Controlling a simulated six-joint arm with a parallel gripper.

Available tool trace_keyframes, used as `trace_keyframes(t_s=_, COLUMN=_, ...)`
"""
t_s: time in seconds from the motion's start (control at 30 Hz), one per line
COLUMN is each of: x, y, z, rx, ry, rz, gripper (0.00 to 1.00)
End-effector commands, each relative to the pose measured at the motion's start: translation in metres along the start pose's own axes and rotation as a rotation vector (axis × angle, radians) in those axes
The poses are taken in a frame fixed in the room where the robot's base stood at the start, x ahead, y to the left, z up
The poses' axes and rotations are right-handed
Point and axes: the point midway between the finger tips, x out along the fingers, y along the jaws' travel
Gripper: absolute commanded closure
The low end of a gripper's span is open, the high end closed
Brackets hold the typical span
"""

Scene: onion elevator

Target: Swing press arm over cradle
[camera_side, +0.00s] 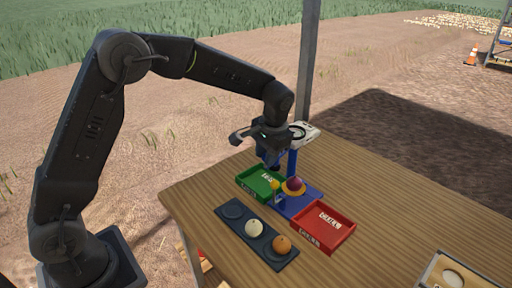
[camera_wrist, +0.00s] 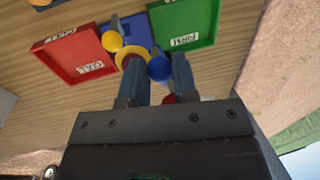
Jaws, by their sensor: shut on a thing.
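The blue press stand (camera_side: 292,163) rises from a blue base on the table. A purple onion (camera_side: 294,184) sits in the yellow ring-shaped cradle (camera_side: 298,191) at its foot. My gripper (camera_side: 271,163) is above and left of the onion, close to the stand. In the wrist view, my gripper (camera_wrist: 157,66) has its two fingers on either side of a round blue knob (camera_wrist: 158,69), apparently the press arm's. The yellow cradle ring (camera_wrist: 131,54) shows beyond the left fingertip. The rest of the press arm is mostly hidden by my gripper.
A green tray (camera_side: 246,183) stands left of the press and a red tray (camera_side: 345,238) to its right. A dark holder (camera_side: 266,242) in front carries a white onion (camera_side: 254,228) and an orange onion (camera_side: 282,244). A small yellow ball (camera_side: 275,184) stands beside the cradle.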

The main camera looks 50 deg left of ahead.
Motion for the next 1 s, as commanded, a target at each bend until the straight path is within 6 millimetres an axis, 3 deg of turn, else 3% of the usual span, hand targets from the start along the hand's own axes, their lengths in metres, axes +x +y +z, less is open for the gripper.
trace_keyframes(t_s=0.2, x=-0.005, y=0.031, z=-0.011, rx=-0.197, ry=-0.039, rz=0.000, gripper=1.00)
trace_keyframes(t_s=0.5, x=-0.011, y=0.059, z=-0.029, rx=-0.430, ry=-0.084, rz=0.000, gripper=1.00)
trace_keyframes(t_s=1.0, x=-0.014, y=0.077, z=-0.046, rx=-0.598, ry=-0.116, rz=0.000, gripper=1.00)
